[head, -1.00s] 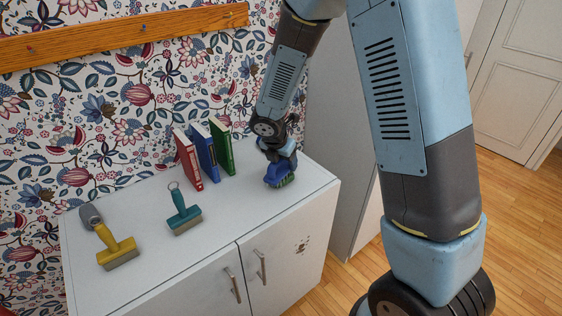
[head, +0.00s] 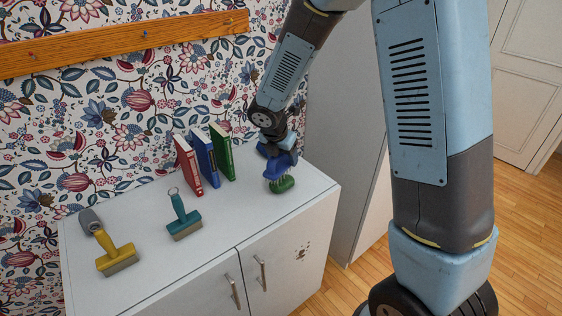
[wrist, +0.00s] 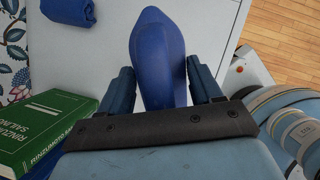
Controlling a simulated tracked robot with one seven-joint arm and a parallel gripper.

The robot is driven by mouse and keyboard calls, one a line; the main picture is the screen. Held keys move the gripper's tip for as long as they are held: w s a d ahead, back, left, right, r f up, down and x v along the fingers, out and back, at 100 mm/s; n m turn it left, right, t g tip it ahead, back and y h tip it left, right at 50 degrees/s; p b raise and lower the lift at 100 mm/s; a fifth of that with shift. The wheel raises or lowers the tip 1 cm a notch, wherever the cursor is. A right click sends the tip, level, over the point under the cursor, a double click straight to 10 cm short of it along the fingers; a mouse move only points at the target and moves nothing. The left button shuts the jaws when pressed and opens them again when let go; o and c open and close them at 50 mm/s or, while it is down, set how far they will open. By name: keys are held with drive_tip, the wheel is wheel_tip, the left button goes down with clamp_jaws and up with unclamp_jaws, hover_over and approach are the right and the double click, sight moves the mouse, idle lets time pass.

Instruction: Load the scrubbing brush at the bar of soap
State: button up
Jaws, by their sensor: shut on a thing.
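My gripper (head: 278,150) is shut on the blue scrubbing brush (head: 283,164), above the right part of the white cabinet top. In the wrist view the brush's smooth blue back (wrist: 158,55) lies between the two fingers, its rounded end pointing away. A green bar of soap (head: 283,186) shows directly beneath the brush in the head view. Pale bristles seem to show between them; I cannot tell whether they touch the soap. The soap is hidden in the wrist view.
Red (head: 187,165), blue (head: 204,157) and green (head: 221,152) books stand left of my gripper. A blue bundle (wrist: 68,11) lies near the wall. A teal brush (head: 184,218), a yellow brush (head: 115,254) and a grey object (head: 89,219) lie farther left.

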drive_tip(key=shift+r, duration=1.5)
